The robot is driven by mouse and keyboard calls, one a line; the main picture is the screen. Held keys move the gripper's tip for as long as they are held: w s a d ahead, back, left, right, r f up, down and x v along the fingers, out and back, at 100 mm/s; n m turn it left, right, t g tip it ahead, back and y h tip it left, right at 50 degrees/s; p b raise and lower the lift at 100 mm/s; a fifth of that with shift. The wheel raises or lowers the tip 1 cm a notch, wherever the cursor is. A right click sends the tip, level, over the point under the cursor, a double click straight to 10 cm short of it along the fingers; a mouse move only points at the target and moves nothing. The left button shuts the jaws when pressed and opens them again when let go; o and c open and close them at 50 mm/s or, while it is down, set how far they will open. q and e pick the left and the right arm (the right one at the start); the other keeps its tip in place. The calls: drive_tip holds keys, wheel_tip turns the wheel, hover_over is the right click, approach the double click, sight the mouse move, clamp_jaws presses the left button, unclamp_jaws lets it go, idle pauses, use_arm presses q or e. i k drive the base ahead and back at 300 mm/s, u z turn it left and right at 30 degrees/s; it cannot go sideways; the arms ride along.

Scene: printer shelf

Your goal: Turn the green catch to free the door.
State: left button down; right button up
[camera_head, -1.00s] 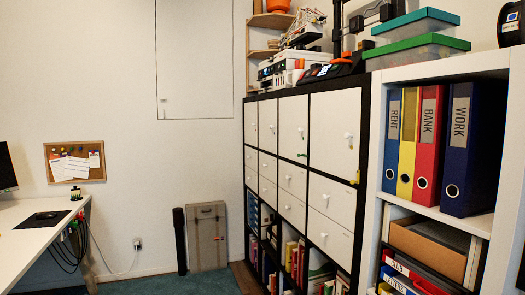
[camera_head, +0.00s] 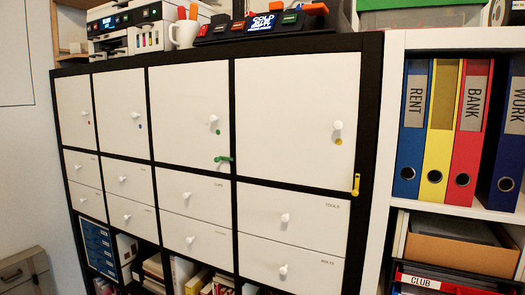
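The green catch (camera_head: 224,160) sits at the lower right of the third white door (camera_head: 185,105). Neither of my grippers is in view.
White drawers (camera_head: 285,217) with knobs run below the doors, and open shelves with books are at the bottom. A mug (camera_head: 184,33) and a printer (camera_head: 125,30) stand on top. To the right, a white shelf holds binders (camera_head: 473,120) and a cardboard box (camera_head: 455,250).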

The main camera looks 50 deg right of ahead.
sight(217, 160)
drive_tip(key=z, duration=0.95)
drive_tip(key=i, duration=0.95)
drive_tip(key=z, duration=0.8)
